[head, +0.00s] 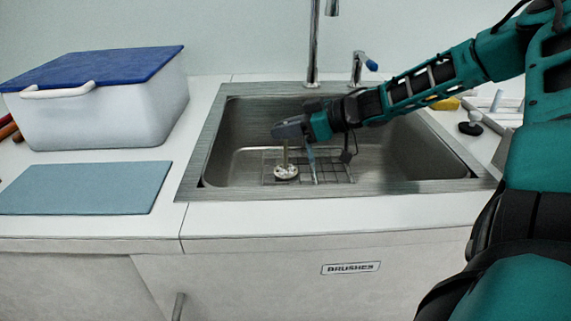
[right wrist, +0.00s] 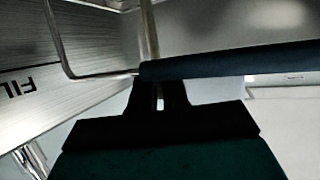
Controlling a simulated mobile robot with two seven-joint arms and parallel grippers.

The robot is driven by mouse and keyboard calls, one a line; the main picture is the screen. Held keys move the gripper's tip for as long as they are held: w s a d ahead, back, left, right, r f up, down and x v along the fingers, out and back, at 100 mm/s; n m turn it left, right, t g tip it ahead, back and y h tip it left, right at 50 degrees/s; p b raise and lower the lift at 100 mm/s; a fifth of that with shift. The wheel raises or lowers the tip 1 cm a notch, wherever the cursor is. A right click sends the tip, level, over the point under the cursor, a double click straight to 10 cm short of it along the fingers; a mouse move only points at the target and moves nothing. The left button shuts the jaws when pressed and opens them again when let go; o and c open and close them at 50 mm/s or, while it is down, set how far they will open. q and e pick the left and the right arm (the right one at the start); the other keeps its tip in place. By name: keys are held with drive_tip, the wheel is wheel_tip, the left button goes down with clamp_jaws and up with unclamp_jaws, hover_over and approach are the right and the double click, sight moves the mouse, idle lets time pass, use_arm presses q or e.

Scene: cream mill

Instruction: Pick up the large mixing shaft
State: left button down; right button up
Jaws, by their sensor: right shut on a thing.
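My right gripper (head: 284,131) reaches over the sink from the right and is shut on the upper part of a thin upright shaft, which I take for the large mixing shaft (head: 285,154). The shaft's pale round head (head: 286,172) is down by the wire rack; I cannot tell whether it touches the rack. In the right wrist view the dark fingers (right wrist: 159,97) close at a metal rod (right wrist: 149,35), and a dark blue bar (right wrist: 230,61) crosses in front of them. My left gripper is not in view.
A wire rack (head: 340,170) lies in the steel sink (head: 430,155), with a blue-handled tool (head: 311,165) right of the shaft. A tall faucet (head: 314,50) stands behind. A white bin with blue lid (head: 105,110) and a blue mat (head: 85,188) are left. Small items lie right.

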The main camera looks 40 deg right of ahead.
clamp_jaws()
